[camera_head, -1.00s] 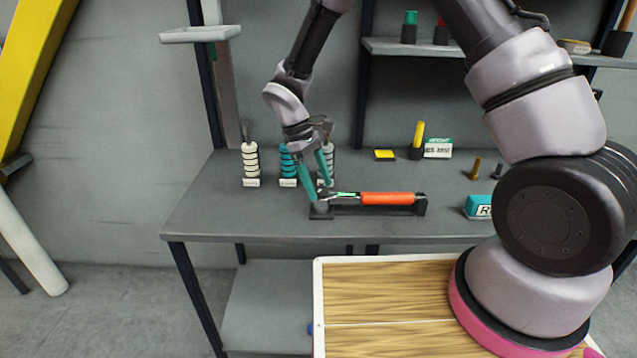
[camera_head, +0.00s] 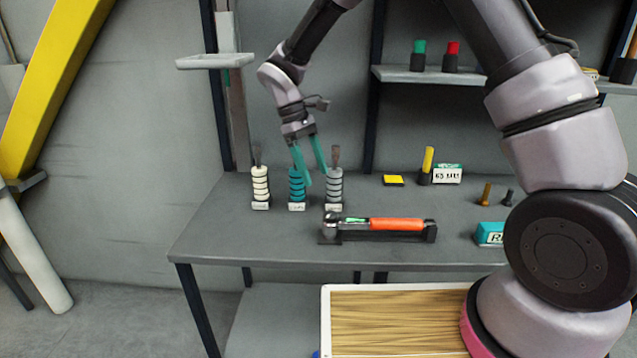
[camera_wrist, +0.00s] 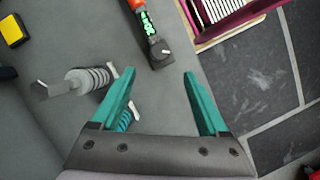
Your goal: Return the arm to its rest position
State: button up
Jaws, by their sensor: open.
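My gripper (camera_head: 314,178) is open and empty, with two teal fingers pointing down above the grey bench (camera_head: 220,225). In the head view it hangs in front of the teal ringed stack and the grey ringed stack. In the wrist view the gripper (camera_wrist: 158,85) has a wide empty gap between its fingers. The orange-handled tool (camera_head: 397,224) lies on its dark holder (camera_head: 430,232), apart from and below the fingers. The tool's head end shows beyond the fingertips in the wrist view (camera_wrist: 148,28).
White (camera_head: 260,185), teal (camera_head: 297,190) and grey (camera_head: 334,188) ringed stacks stand close to the gripper. A yellow-topped item (camera_head: 427,162), a labelled box (camera_head: 447,174) and a teal box (camera_head: 489,234) stand to the right. A shelf (camera_head: 425,76) is above. Bench space at left is clear.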

jog(key=shift+r, duration=0.15)
jog(key=s+d+r+m+t+y, duration=0.25)
jog(key=d+r+m, duration=0.35)
jog(key=d+r, duration=0.85)
jog(key=s+d+r+m+t+y, duration=0.3)
jog(key=s+d+r+m+t, duration=0.4)
jog(key=s+d, duration=0.5)
notch_tip(320, 180, up, 4)
jog(key=m, duration=0.2)
jog(key=shift+s+m, duration=0.3)
jog(key=shift+m, duration=0.1)
